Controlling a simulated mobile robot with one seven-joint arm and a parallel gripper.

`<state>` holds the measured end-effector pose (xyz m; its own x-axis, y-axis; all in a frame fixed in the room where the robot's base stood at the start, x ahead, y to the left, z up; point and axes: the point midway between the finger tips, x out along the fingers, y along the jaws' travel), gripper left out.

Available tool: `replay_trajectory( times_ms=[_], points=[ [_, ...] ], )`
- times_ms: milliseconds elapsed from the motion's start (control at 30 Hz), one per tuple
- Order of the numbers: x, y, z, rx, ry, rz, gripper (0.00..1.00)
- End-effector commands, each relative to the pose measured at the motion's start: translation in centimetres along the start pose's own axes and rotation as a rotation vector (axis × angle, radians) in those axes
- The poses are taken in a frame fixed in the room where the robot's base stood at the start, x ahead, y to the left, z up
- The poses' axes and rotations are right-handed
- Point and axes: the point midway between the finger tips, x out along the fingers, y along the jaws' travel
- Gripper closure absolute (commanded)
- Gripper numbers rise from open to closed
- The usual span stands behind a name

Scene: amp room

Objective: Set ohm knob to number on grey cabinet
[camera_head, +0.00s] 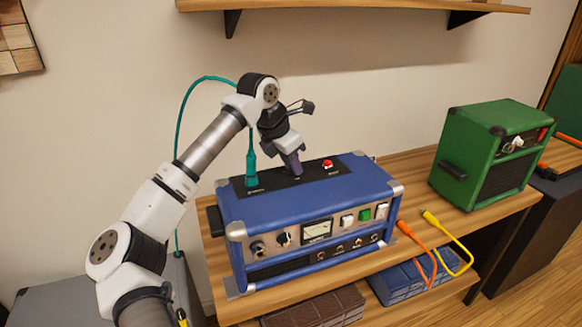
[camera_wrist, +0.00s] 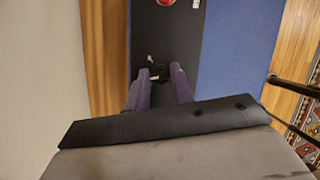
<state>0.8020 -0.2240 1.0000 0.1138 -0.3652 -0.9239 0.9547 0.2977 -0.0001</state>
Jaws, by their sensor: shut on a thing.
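A blue amp (camera_head: 290,215) with silver corners stands on the wooden bench. A black panel (camera_head: 320,173) runs along its top; it also shows in the wrist view (camera_wrist: 150,35). My gripper (camera_head: 297,173) points down onto this panel, between the teal plug and the red button. In the wrist view, my gripper's two purple fingers (camera_wrist: 161,78) are shut on a small dark knob (camera_wrist: 161,71) with a pale mark beside it. The fingers hide most of the knob, and its setting cannot be read. A grey surface (camera_head: 90,297), perhaps the grey cabinet, shows at lower left; no number is readable on it.
A teal plug (camera_head: 251,170) with its cable stands in the panel left of my gripper, and a red button (camera_head: 327,164) is to the right. A green amp (camera_head: 490,150) stands farther right. Orange (camera_head: 407,230) and yellow (camera_head: 432,218) cables lie at the bench's front edge. A shelf (camera_head: 350,5) hangs above.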

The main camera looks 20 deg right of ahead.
Motion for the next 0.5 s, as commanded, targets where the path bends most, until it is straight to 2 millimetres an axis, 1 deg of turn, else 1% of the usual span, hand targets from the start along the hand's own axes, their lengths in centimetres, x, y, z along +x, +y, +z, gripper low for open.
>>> replay_trajectory(
  times_ms=[33, 500],
  points=[
    [0.31, 0.01, -0.23, -0.037, 0.003, 0.021, 1.0],
    [0.26, -0.27, -0.09, -0.399, 0.002, 0.17, 1.0]
  ],
)
